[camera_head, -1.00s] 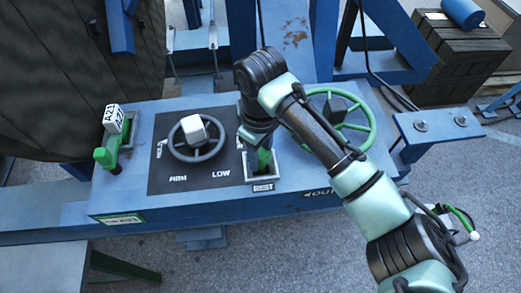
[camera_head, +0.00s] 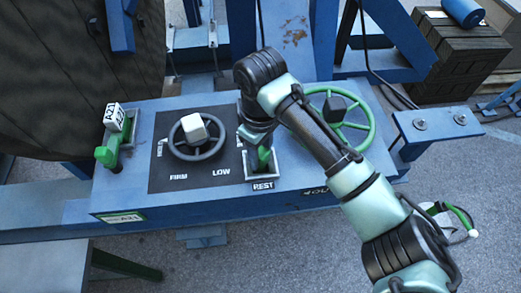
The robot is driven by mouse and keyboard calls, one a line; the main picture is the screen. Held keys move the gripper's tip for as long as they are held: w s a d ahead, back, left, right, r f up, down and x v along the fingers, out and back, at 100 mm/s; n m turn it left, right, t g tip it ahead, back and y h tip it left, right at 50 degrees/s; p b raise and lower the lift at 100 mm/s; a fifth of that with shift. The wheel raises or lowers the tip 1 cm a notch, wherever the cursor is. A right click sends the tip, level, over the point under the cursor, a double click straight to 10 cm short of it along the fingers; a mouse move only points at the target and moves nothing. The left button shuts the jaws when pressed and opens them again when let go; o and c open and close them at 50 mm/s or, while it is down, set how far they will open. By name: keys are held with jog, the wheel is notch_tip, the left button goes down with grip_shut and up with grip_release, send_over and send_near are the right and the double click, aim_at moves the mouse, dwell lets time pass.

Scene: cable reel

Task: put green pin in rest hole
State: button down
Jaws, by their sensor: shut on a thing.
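My gripper (camera_head: 260,150) points down over the slot plate labelled REST (camera_head: 262,186), right of the black dial panel. It is shut on the green pin (camera_head: 264,158), whose lower part shows below the jaws, inside or just above the rest opening. How deep the pin sits, I cannot tell. The arm hides the far side of the plate and the top of the pin. The rest hole itself is mostly covered by the pin and gripper.
A grey handwheel with a white knob (camera_head: 195,130) stands left of the gripper. A green handwheel (camera_head: 367,132) stands close to the right, partly behind my arm. A wooden crate (camera_head: 462,62) stands back right.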

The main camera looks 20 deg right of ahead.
jog(key=shift+c, duration=1.6)
grip_release()
jog(key=shift+r, duration=0.1)
notch_tip(320, 180, up, 13)
